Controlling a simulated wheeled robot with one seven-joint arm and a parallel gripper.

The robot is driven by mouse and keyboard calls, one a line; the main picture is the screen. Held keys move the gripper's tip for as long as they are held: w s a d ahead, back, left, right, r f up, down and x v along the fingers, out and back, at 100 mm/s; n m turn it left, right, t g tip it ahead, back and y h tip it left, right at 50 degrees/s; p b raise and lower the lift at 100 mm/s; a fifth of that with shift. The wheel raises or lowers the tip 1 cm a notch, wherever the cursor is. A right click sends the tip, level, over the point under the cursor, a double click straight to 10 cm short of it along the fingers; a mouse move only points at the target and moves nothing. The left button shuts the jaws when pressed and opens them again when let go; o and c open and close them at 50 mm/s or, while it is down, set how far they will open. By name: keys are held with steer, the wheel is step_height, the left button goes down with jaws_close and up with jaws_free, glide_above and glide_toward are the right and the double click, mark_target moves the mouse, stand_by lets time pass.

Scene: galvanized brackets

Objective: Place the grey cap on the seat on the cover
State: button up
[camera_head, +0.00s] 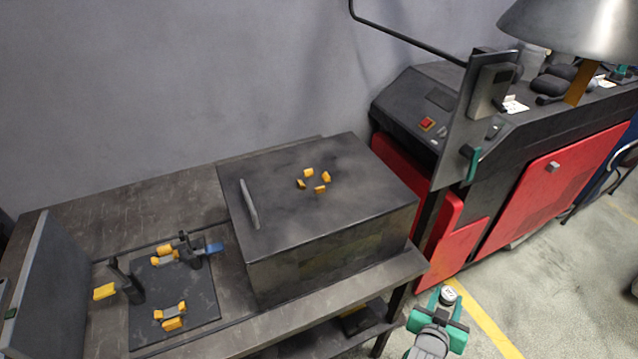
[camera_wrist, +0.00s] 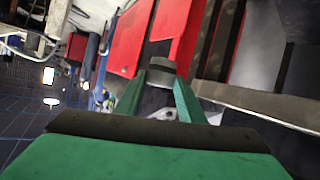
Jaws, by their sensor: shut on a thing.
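The grey cap (camera_head: 449,293) is a short round piece held between the fingertips of my gripper (camera_head: 447,302), at the lower right of the head view. In the wrist view the cap (camera_wrist: 160,72) shows between the tips of the two green fingers. The cover (camera_head: 290,215) is the dark flat top of a large box on the bench, with a raised grey handle (camera_head: 249,204) at its left. The seat (camera_head: 320,188) is a ring of several small orange blocks on the cover, with bare surface between them. My gripper is to the right of the box, beyond the bench edge and apart from the seat.
On the bench left of the box lies a dark plate (camera_head: 190,290) with orange blocks and black clamps (camera_head: 130,282). A grey upright panel (camera_head: 45,285) stands at the far left. A red and black machine (camera_head: 540,190) and a grey post panel (camera_head: 468,120) stand right of the box.

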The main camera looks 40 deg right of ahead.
steer(key=w+a+r, duration=0.1)
steer(key=w+r, duration=0.3)
steer(key=r, duration=0.7)
steer(key=w+r, duration=0.5)
steer(key=r, duration=0.5)
steer(key=w+a+r, duration=0.1)
steer(key=w+r, duration=0.3)
steer(key=r, duration=0.7)
steer(key=w+a+r+n+t+y, duration=0.1)
steer(key=w+a+r+n+t, duration=0.2)
steer(key=w+a, duration=0.8)
steer(key=w+a+r+n+t+y, duration=0.2)
steer(key=w+a+r, duration=0.45)
steer(key=a, duration=0.95)
glide_above(312, 189)
steer(key=f, duration=1)
steer(key=shift+s+a+f, duration=0.1)
steer(key=shift+a+f, duration=0.15)
steer(key=shift+a, duration=0.1)
steer(key=shift+d+f, duration=0.3)
steer(key=shift+f, duration=0.8)
steer(key=shift+d+f, duration=0.1)
steer(key=shift+f, duration=0.8)
